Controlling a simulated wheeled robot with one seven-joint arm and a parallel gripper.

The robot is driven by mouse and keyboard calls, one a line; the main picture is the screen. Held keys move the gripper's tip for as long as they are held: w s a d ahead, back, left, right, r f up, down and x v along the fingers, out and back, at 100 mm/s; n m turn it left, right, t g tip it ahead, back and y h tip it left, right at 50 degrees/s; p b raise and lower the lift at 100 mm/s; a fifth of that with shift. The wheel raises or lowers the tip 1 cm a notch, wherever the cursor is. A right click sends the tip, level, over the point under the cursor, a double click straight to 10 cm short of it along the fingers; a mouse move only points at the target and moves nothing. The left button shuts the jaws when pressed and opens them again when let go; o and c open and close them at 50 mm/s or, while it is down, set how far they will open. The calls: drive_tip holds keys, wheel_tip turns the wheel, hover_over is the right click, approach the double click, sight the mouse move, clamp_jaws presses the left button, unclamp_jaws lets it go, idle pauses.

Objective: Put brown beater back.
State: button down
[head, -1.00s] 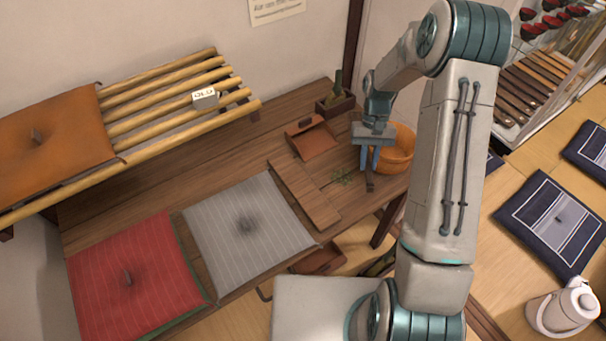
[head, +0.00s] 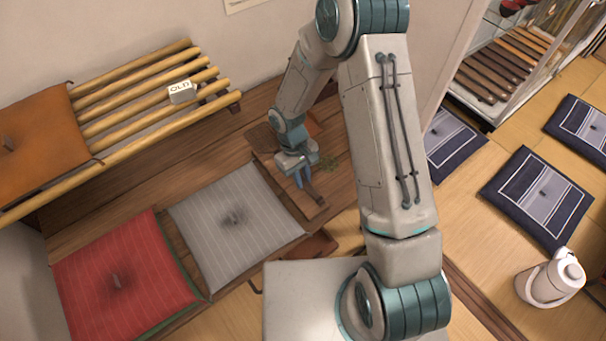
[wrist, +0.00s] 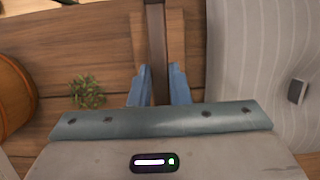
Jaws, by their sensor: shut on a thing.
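My gripper (head: 304,180) is shut on the brown beater (head: 317,198), a narrow dark brown piece that sticks out past the fingers towards the front. In the wrist view the beater (wrist: 156,45) runs up between the two blue fingertips (wrist: 157,85). The gripper is over the flat wooden board (head: 282,184) on the low table, just right of the grey cushion. I cannot tell whether the beater touches the board. Part of the beater is hidden by the fingers.
A grey cushion (head: 215,222) and a red cushion (head: 105,275) lie left of the gripper. A green sprig (head: 328,163) lies on the table. A round wooden tub (wrist: 12,95) shows in the wrist view.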

drive_tip(key=shift+f+b, duration=2.05)
drive_tip(key=shift+f, duration=0.8)
drive_tip(key=c, duration=1.3)
unclamp_jaws()
drive_tip(key=shift+r, duration=0.15)
drive_tip(key=b+v, duration=0.1)
drive_tip(key=v, duration=1.2)
drive_tip(key=shift+w+r, duration=0.2)
drive_tip(key=shift+r, duration=0.1)
